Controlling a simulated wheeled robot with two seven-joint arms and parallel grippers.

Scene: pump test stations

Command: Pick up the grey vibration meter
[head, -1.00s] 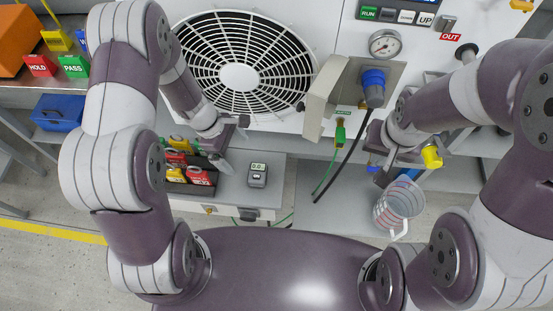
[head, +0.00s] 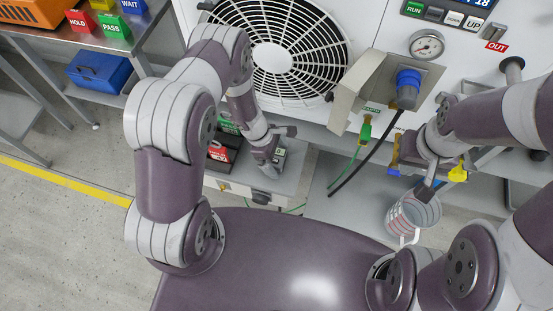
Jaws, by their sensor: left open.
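The grey vibration meter (head: 280,157) sits on the grey ledge below the fan grille, largely hidden by my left gripper. Only part of its dark body and display shows. My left gripper (head: 268,158) is open, pointing down at the meter and overlapping it in the head view. I cannot tell whether its fingers touch it or stand around it. My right gripper (head: 424,183) is at the right, above the clear measuring jug, with blue and yellow parts close to it. Its jaws are not clear enough to read.
The measuring jug (head: 412,216) has red markings. Red and green packs (head: 219,154) lie left of the meter in a dark tray. A grey bracket with a blue-capped fitting (head: 408,84) and a black hose (head: 366,155) stand right. A blue case (head: 98,72) is on the left rack.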

